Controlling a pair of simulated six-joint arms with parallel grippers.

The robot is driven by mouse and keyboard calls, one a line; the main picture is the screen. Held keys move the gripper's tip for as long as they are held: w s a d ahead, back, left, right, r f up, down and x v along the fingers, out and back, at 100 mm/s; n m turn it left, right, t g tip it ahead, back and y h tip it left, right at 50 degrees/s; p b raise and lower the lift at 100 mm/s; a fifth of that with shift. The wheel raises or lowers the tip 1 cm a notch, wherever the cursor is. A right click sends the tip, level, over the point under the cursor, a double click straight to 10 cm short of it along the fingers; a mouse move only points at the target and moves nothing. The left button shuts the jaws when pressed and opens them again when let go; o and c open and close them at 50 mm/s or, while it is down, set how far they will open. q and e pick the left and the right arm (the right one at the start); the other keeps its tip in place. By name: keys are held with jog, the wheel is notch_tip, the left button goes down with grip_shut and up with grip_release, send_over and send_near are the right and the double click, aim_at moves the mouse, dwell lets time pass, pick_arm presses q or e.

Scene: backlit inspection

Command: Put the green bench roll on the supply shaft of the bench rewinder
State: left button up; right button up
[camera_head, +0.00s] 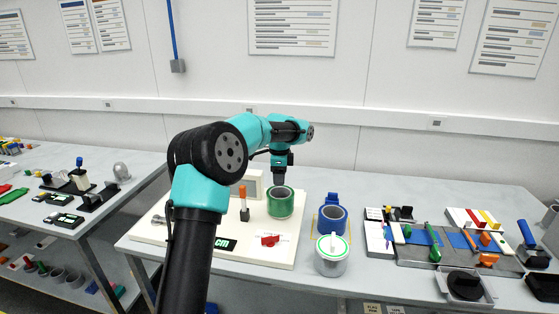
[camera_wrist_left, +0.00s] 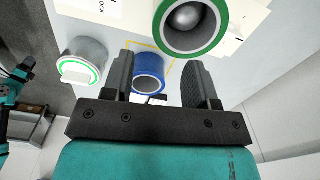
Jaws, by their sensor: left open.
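The green bench roll (camera_head: 281,203) stands upright on the white board of the bench rewinder (camera_head: 200,255). In the left wrist view the green roll (camera_wrist_left: 163,38) shows at the top, with a rounded silver shaft end (camera_wrist_left: 186,17) inside its core, so it sits around that shaft. My left gripper (camera_head: 281,184) points down just above and behind the roll. In the left wrist view my left gripper (camera_wrist_left: 165,65) is open, with nothing between its fingers; the green roll lies beyond the fingertips. My right gripper is not made out.
A blue roll (camera_head: 332,221) stands inside a yellow outline, right of the board. An orange-topped post (camera_head: 243,202) and a red knob (camera_head: 270,240) rise from the board. Tool trays fill the right.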

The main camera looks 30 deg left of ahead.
pick_arm(q)
notch_tip(320, 180, up, 6)
jog(key=shift+r, duration=0.25)
jog(key=shift+d+f, duration=0.1)
dwell(0.9)
